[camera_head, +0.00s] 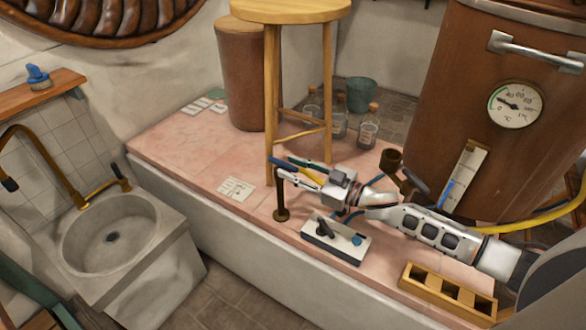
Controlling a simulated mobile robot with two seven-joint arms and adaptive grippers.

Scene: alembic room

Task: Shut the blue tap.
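A brown standpipe (281,205) rises upright from a round foot on the pink tiled platform. A blue lever-like piece (281,163) shows at its top, which I take to be the blue tap's handle. My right gripper (302,174) reaches in from the right, with its fingers close beside this handle. Yellow and dark green pieces overlap the fingers, so I cannot tell the finger gap or any contact. My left gripper is out of view.
A wooden stool (290,10) stands just behind the gripper. A white box (335,240) with a black lever and blue knob lies in front. A wooden rack (447,292), glass bottles (368,130) and a large copper vessel (455,70) are nearby. A stone basin (160,245) is left.

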